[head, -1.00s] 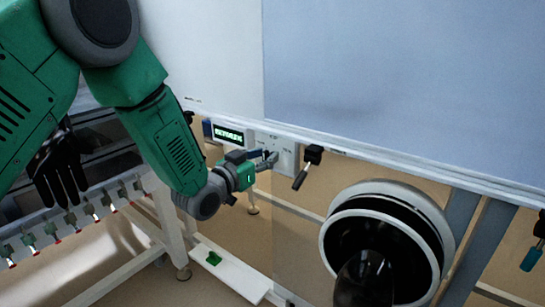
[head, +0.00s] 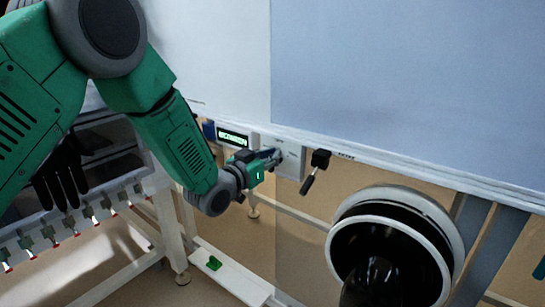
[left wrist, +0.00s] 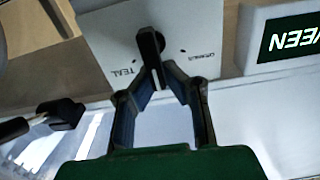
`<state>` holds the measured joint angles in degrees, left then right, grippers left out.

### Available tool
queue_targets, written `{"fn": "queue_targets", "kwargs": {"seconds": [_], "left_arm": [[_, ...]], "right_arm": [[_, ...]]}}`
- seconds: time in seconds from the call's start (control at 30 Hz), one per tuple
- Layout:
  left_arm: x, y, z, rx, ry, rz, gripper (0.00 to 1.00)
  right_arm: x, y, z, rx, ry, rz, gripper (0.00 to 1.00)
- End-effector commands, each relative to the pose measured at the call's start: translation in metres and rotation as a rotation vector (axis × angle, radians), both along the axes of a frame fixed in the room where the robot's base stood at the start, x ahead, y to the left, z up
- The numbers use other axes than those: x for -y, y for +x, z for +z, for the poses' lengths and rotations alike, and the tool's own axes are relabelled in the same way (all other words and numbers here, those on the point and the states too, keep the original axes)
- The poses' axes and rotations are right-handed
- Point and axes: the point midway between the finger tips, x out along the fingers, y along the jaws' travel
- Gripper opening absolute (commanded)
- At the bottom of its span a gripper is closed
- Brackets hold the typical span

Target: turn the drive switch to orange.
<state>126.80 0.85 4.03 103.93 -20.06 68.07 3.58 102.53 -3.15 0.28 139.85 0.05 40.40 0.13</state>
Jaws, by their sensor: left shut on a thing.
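The drive switch is a black knob (left wrist: 151,45) on a pale plate (left wrist: 105,38) lettered TEAL and, in small blurred print, what looks like ORANGE. In the left wrist view the knob stands roughly upright between the two words. My left gripper (left wrist: 155,75) is shut on the knob, its fingertips meeting at the knob's near end. In the head view my left gripper (head: 272,158) reaches the plate (head: 291,157) from the left, and its fingers hide most of the knob. My right gripper is not in view.
A lit green display (head: 233,137) sits left of the plate; in the wrist view its cut-off letters (left wrist: 292,40) seem to end in EEN. A black lever (head: 314,172) hangs just right of the plate. A round glove port (head: 390,245) stands lower right.

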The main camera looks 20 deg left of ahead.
Motion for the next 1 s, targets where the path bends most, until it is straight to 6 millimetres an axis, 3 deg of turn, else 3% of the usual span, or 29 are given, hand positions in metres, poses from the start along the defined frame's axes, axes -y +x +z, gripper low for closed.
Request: {"fn": "queue_targets", "kwargs": {"seconds": [0.03,0.27,1.0], "left_arm": [[-0.004,-0.003,-0.009,-0.023,0.004,0.007,0.00],[-0.005,-0.003,-0.010,-0.046,-0.044,0.010,0.00],[-0.013,-0.001,-0.014,-0.195,-0.447,0.006,0.00]], "right_arm": [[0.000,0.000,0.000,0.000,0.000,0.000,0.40],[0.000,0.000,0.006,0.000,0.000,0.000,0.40],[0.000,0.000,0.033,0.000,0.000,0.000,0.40]]}}
